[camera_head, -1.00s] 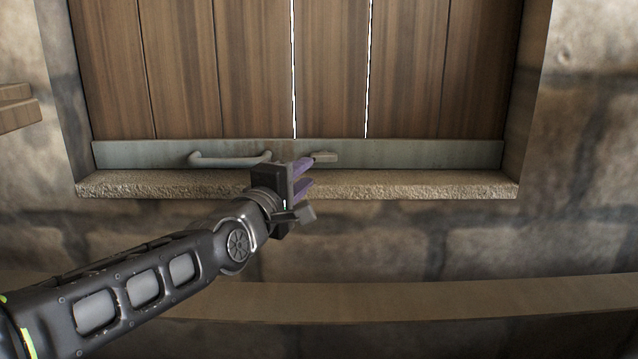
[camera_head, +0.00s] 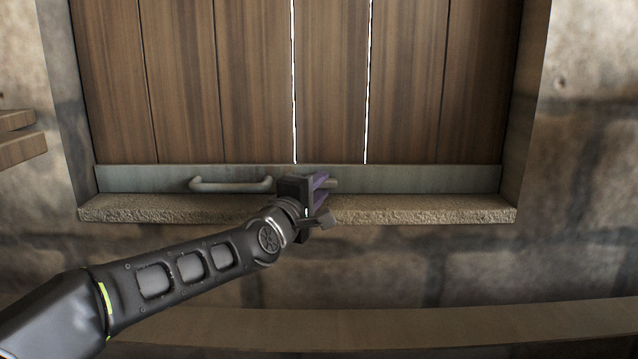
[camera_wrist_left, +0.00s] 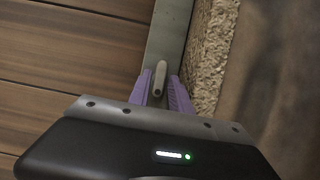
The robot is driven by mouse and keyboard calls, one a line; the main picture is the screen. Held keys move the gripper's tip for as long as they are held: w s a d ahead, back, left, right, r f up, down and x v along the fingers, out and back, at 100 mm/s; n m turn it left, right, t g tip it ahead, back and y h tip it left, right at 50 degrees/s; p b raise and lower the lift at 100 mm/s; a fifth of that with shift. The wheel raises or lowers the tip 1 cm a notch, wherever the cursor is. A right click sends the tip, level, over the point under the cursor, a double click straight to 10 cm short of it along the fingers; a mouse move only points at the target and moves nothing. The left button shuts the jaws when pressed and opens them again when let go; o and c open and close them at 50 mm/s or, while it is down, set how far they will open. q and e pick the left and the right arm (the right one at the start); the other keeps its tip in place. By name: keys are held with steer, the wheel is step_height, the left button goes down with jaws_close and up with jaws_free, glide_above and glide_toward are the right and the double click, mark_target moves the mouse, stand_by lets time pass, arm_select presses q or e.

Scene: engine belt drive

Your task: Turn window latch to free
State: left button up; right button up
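The window latch (camera_head: 333,183) is a small grey lever on the metal strip along the bottom of the wooden shutter. In the head view it is mostly hidden behind my left gripper (camera_head: 323,188). In the left wrist view the latch (camera_wrist_left: 159,77) shows between the tips of the purple fingers of my left gripper (camera_wrist_left: 161,78). The fingers are apart, one on each side of the latch. I cannot tell whether they touch it. My right gripper is in neither view.
The plank shutter (camera_head: 255,90) sits in a stone window recess. A fixed grey handle (camera_head: 230,185) is left of the latch. The rough stone sill (camera_head: 420,210) runs just below the strip. A wooden ledge (camera_head: 450,325) crosses the wall lower down.

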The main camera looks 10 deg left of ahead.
arm_select(q)
steer(key=shift+w, duration=0.15)
steer(key=shift+c, duration=0.5)
jaws_close()
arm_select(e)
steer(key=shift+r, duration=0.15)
